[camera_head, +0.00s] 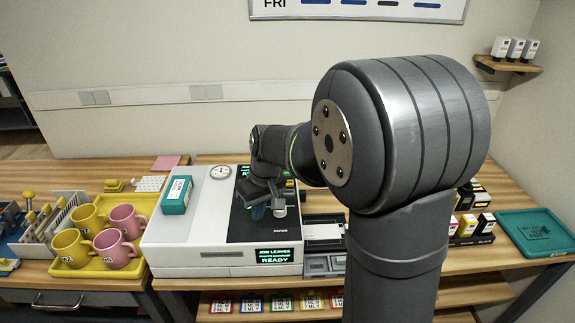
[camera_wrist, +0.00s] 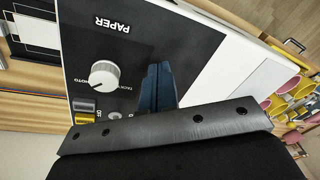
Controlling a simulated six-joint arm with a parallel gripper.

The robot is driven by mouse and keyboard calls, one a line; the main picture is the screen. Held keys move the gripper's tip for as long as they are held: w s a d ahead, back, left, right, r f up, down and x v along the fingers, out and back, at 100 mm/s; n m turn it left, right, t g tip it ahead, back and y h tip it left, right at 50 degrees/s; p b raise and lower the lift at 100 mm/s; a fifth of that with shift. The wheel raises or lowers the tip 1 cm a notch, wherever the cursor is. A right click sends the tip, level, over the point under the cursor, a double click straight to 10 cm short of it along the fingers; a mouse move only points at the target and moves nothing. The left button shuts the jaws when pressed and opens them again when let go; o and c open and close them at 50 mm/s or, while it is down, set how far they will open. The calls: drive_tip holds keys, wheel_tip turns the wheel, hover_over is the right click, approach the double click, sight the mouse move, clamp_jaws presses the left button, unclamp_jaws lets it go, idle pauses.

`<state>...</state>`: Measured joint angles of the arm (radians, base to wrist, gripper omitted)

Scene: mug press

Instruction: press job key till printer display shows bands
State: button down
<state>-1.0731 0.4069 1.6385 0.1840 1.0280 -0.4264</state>
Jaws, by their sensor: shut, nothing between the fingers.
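The white printer (camera_head: 190,235) stands on the counter with a black control panel (camera_head: 245,232) on top. Its front display (camera_head: 273,256) is lit with green text, including "READY"; no bands show there. My gripper (camera_head: 258,212) is shut and empty, over the black panel. In the wrist view its dark blue fingers (camera_wrist: 156,85) point at the panel beside a white knob (camera_wrist: 103,75). I cannot tell which key is the job key, nor whether the fingers touch the panel.
A teal box (camera_head: 176,195) and a round dial (camera_head: 220,172) sit on the printer. A yellow tray (camera_head: 70,270) with several yellow and pink mugs stands on the left. Ink boxes (camera_head: 467,226) and a teal tray (camera_head: 540,232) are on the right. My arm hides part of the counter.

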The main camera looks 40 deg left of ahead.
drive_tip(key=w+a+r+m+y, duration=0.1)
drive_tip(key=w+a, duration=0.1)
drive_tip(key=w, duration=0.1)
drive_tip(key=w+a+r+m+y, duration=0.1)
drive_tip(key=w+a+m, duration=0.1)
drive_tip(key=w, duration=0.2)
drive_tip(key=w+a+r+m+y, duration=0.1)
drive_tip(key=w+a+y, duration=0.1)
drive_tip(key=w+a, duration=0.1)
drive_tip(key=shift+w+a+r+t, duration=0.1)
drive_tip(key=shift+w+r+t, duration=0.2)
drive_tip(key=shift+w, duration=0.1)
drive_tip(key=w+a+r+m+t+y, duration=0.1)
drive_tip(key=w+r+m, duration=0.1)
drive_tip(key=w, duration=0.4)
drive_tip(key=w+a+r+m+t+y, duration=0.1)
drive_tip(key=w+a+r+m+y, duration=0.1)
drive_tip(key=w, duration=0.4)
drive_tip(key=shift+w+a+r+m, duration=0.3)
drive_tip(key=shift+r+m, duration=0.2)
drive_tip(key=shift+f, duration=0.1)
drive_tip(key=shift+f, duration=4.35)
drive_tip(key=shift+f, duration=0.4)
